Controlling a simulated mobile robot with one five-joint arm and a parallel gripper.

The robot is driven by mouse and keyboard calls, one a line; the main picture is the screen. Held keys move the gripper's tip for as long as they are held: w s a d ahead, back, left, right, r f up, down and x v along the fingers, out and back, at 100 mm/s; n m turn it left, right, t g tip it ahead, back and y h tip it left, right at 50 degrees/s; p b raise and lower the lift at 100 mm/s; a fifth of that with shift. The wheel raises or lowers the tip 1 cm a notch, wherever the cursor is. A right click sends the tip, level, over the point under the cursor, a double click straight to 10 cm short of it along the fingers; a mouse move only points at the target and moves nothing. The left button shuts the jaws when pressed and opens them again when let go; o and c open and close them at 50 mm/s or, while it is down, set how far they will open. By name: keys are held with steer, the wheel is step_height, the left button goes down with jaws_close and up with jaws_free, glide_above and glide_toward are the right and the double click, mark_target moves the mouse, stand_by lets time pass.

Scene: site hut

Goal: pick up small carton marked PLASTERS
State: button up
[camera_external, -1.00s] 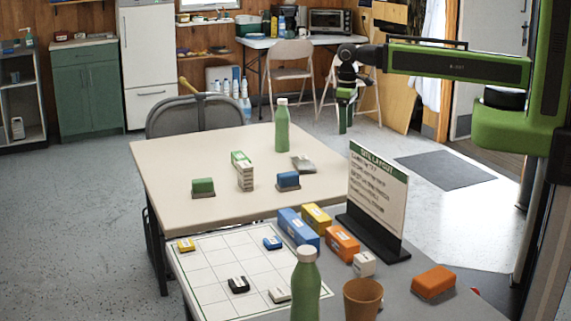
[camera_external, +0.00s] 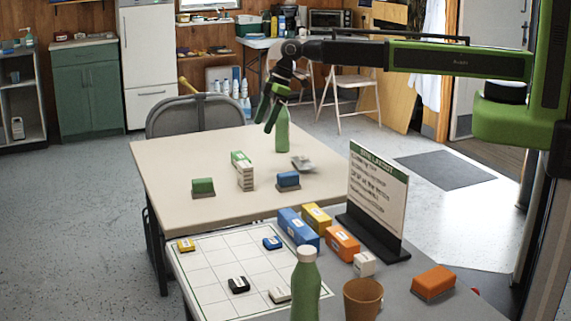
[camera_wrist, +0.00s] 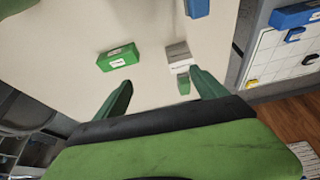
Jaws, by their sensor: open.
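Several small cartons are in view, but their labels are too small to read, so I cannot tell which is marked PLASTERS. On the beige table are a green carton (camera_external: 203,186), a blue carton (camera_external: 288,179) and a white stack with green on top (camera_external: 244,172). In the wrist view, a green carton (camera_wrist: 118,57) and the white stack (camera_wrist: 178,54) lie beyond my fingertips. My gripper (camera_external: 268,116) is open and empty, above the far part of the table near a green bottle (camera_external: 282,132). The fingers also show in the wrist view (camera_wrist: 160,80).
A grey object (camera_external: 303,163) lies near the blue carton. The nearer table holds a gridded board (camera_external: 213,265), blue (camera_external: 298,229), yellow (camera_external: 317,217) and orange (camera_external: 342,243) cartons, a sign (camera_external: 378,190), a second green bottle (camera_external: 305,285) and a brown cup (camera_external: 362,298). A chair stands behind.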

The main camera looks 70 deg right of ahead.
glide_toward(240, 179)
steer(key=f+b, duration=0.1)
steer(key=b, duration=0.4)
steer(key=w+f+b, duration=0.1)
steer(key=f+b, duration=0.1)
steer(key=b, duration=0.4)
steer(key=shift+n, duration=0.4)
steer(key=shift+a+f, duration=0.15)
steer(key=shift+f, duration=0.05)
steer(key=shift+r, duration=0.1)
steer(key=b+x, duration=0.5)
steer(key=shift+a, duration=0.25)
steer(key=shift+r, duration=0.1)
